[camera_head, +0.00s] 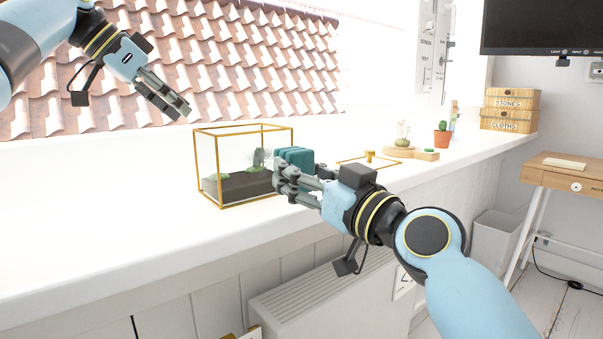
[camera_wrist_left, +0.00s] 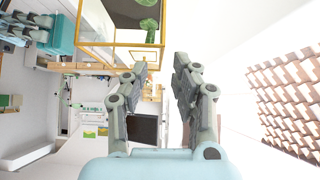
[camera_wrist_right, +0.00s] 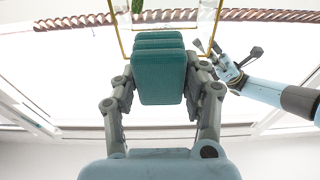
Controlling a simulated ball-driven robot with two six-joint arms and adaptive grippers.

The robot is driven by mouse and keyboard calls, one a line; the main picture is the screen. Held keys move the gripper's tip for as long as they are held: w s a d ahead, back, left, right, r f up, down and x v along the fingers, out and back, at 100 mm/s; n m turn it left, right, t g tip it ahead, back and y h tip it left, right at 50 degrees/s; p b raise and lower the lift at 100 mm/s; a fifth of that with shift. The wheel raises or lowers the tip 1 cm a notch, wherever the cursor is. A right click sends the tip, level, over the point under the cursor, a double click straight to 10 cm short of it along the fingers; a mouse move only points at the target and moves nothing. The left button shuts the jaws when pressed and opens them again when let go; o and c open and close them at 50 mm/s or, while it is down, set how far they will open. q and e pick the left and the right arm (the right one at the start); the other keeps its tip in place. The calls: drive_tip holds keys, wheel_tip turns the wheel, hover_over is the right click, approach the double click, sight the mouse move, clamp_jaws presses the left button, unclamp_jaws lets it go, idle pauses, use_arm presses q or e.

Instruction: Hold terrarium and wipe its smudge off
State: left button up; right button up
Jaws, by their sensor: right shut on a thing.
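The terrarium (camera_head: 236,188) is a glass box with gold edges, dark soil and green plants, standing on the white sill. A greyish smudge (camera_head: 259,158) shows on its glass near the right end. My right gripper (camera_head: 283,176) is shut on a teal ribbed sponge (camera_head: 296,157), held at the terrarium's right side; I cannot tell whether it touches the glass. The sponge fills the jaws in the right wrist view (camera_wrist_right: 160,75). My left gripper (camera_head: 183,112) is open and empty, above and left of the terrarium; the terrarium's gold frame shows in the left wrist view (camera_wrist_left: 135,45).
A gold-framed lid (camera_head: 369,160) lies on the sill right of the sponge. Beyond it are a wooden board (camera_head: 412,154) with a small plant, a potted cactus (camera_head: 442,136) and labelled boxes (camera_head: 508,110). The sill left of the terrarium is clear.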

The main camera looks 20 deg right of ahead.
use_arm(q)
drive_tip(key=x, duration=0.9)
drive_tip(key=shift+d, duration=0.1)
drive_tip(key=shift+c, duration=0.4)
clamp_jaws()
